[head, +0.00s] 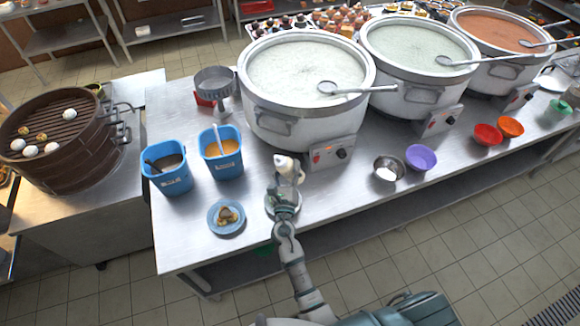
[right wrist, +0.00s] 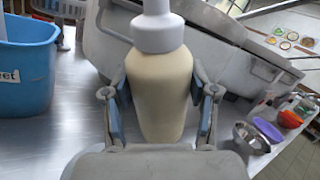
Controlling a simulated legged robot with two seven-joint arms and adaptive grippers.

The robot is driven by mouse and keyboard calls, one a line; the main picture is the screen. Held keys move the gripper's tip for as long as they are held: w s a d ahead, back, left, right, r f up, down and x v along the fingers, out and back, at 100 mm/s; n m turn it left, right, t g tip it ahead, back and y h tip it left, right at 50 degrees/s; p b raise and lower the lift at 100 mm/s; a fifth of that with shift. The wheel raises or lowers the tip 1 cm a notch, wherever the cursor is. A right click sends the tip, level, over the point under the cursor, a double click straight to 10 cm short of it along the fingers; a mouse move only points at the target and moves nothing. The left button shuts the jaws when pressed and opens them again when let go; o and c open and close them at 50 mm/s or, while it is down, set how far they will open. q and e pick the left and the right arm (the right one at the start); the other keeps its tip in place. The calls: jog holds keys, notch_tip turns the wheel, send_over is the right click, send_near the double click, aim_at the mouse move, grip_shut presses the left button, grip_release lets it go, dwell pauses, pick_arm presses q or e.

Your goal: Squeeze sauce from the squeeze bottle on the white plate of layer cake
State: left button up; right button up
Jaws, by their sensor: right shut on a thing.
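My right gripper (head: 284,195) is shut on a cream squeeze bottle (head: 288,170) with a white cap, near the front edge of the steel counter. In the right wrist view the bottle (right wrist: 156,85) stands between the two fingers of my right gripper (right wrist: 160,105), cap at the top. The rim of a white plate (head: 270,209) shows around and under the gripper in the head view; what lies on it is mostly hidden. A blue plate (head: 214,226) with a piece of dark and yellow cake lies to the left. My left gripper is not in view.
Three big stockpots (head: 270,105) stand behind the gripper. Two blue tubs (head: 172,184) stand to the left. A metal bowl (head: 389,168), a purple bowl (head: 421,157) and red and orange bowls stand to the right. Counter between the blue plate and the left corner is clear.

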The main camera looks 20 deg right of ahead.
aim_at(281, 159)
jog(key=r+m+p, duration=0.1)
jog(key=r+p, duration=0.1)
jog(key=p, duration=0.1)
jog(key=a+r+m+g+p, duration=0.1)
jog(key=r+m+p, duration=0.1)
jog(key=p, duration=0.1)
jog(key=r+m+g+p, duration=0.1)
jog(key=r+p, duration=0.1)
jog(key=p, duration=0.1)
jog(key=shift+a+r+m, duration=0.3)
jog(key=shift+a+r, duration=0.1)
jog(key=shift+a+r+m+p, duration=0.15)
jog(key=shift+m+p, duration=0.15)
jog(key=shift+p, duration=0.25)
jog(key=shift+s, duration=0.1)
